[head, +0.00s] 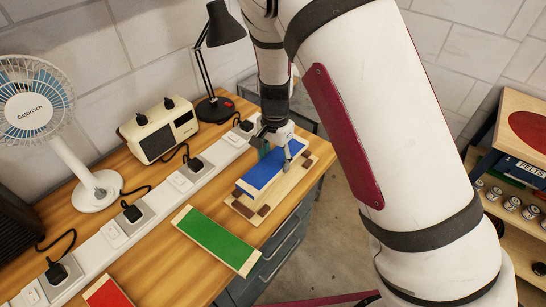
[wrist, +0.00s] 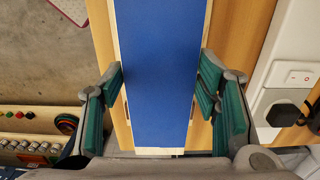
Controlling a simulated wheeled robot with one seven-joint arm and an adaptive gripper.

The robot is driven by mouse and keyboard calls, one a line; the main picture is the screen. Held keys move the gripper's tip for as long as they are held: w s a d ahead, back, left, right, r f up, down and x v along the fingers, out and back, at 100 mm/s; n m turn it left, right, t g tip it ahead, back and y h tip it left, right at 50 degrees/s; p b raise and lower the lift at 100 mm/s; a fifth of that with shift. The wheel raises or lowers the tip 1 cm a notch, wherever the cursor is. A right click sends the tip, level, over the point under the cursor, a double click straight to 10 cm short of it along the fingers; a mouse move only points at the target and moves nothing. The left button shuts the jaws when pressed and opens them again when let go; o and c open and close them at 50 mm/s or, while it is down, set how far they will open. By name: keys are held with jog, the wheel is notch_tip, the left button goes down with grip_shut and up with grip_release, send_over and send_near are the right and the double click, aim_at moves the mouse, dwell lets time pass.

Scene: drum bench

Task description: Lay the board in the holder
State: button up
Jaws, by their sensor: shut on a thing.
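The blue-topped board (head: 262,172) has pale wood edges. It fills the middle of the wrist view (wrist: 158,60), between the green-padded fingers. My gripper (head: 277,155) is shut on the board across its width, near its far end in the head view. The wooden holder (head: 290,198) with dark brown blocks at its corners lies under the board on the bench. The board is lined up lengthwise over it. I cannot tell whether the board touches the holder's bed, and the far end is partly hidden by my gripper.
A green board (head: 216,240) and a red board (head: 107,294) lie nearer on the bench. A white power strip (head: 150,213) with plugs runs along its left. A fan (head: 95,185), a radio (head: 160,132) and a black lamp (head: 213,105) stand behind. The bench's right edge is close to the holder.

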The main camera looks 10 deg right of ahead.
jog(key=shift+f+b, duration=0.8)
jog(key=shift+f, duration=1.3)
jog(key=shift+f, duration=1)
jog(key=o, duration=1.4)
jog(key=shift+r, duration=0.1)
notch_tip(320, 180, up, 12)
jog(key=shift+f, duration=0.1)
